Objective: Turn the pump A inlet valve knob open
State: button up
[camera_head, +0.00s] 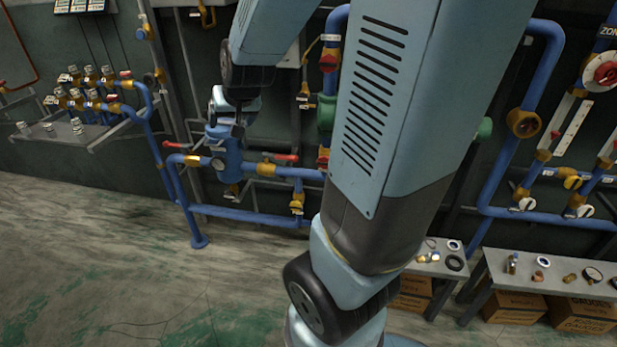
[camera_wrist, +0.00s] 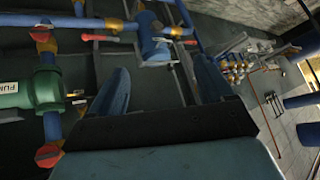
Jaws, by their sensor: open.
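A green pump body (camera_head: 326,113) stands on a blue vertical pipe, partly hidden behind my arm in the head view. It also shows at the left of the wrist view (camera_wrist: 47,88), with a partly readable label. A red knob (camera_head: 329,60) sits above the pump and another red knob (camera_head: 323,158) sits below it. The wrist view shows two red knobs (camera_wrist: 46,41) (camera_wrist: 48,156) in line with the pump. I cannot tell which is the pump A inlet. My gripper (camera_wrist: 162,80) is open and empty, its fingers apart from the pump and knobs.
A blue vessel (camera_head: 229,158) with red-handled levers (camera_head: 285,157) stands near my gripper. A bench with brass fittings (camera_head: 437,260) is at the lower right. The floor (camera_head: 120,250) at lower left is clear.

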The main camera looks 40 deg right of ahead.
jog(key=w+d+f+m+h, duration=0.2)
jog(key=w+d+f, duration=0.4)
jog(key=f, duration=0.2)
jog(key=n+t+h, duration=0.2)
jog(key=t+h, duration=0.2)
jog(key=h, duration=0.7)
send_near(323, 164)
jog(key=shift+x, duration=4.1)
jog(key=shift+d, duration=0.1)
jog(key=shift+c, duration=0.3)
jog(key=c, duration=1)
jog(key=n, duration=0.4)
